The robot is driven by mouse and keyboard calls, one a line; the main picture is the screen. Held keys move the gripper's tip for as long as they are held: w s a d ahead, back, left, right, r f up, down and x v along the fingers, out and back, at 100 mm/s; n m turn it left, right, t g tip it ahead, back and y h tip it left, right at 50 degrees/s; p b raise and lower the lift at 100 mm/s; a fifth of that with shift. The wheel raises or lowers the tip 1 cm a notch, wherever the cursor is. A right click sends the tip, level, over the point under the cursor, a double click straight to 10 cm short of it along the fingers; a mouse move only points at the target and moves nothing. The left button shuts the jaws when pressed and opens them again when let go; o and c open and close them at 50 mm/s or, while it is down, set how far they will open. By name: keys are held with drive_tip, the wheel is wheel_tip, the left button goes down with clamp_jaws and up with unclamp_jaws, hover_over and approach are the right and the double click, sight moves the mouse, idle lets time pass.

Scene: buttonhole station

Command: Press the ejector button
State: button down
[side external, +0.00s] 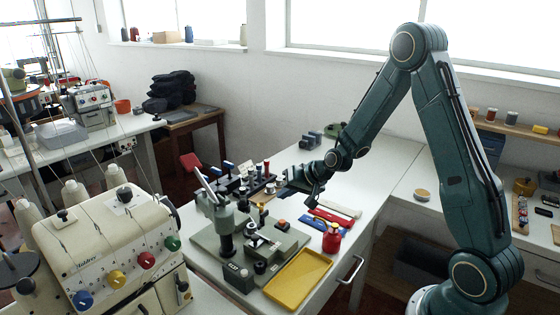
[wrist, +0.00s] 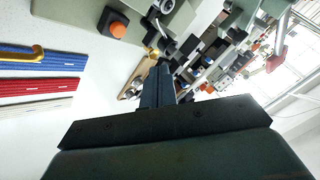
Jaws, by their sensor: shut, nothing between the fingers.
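The likely ejector button is an orange button (side external: 282,222) on a small dark block, on the green-grey base plate of the buttonhole machine (side external: 226,222). In the wrist view the orange button (wrist: 117,30) shows at the upper left, beside the machine's metal parts. My gripper (side external: 288,189) is above the table behind the machine, apart from the button. In the wrist view its fingers (wrist: 158,72) are together with nothing between them, to the right of and below the button. The exact height of the fingertips above the table is hard to tell.
Blue, red and white strips (side external: 331,216) lie right of the button. A rack of spools and small tools (side external: 243,187) stands at the back left.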

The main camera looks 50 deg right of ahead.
hover_over(285, 225)
drive_tip(key=shift+f, duration=3.2)
drive_tip(key=shift+s+f, duration=0.1)
drive_tip(key=shift+f, duration=0.9)
idle(0.9)
drive_tip(key=shift+r, duration=1)
drive_tip(key=shift+r, duration=0.15)
drive_tip(key=shift+r, duration=2.35)
drive_tip(key=shift+r, duration=0.1)
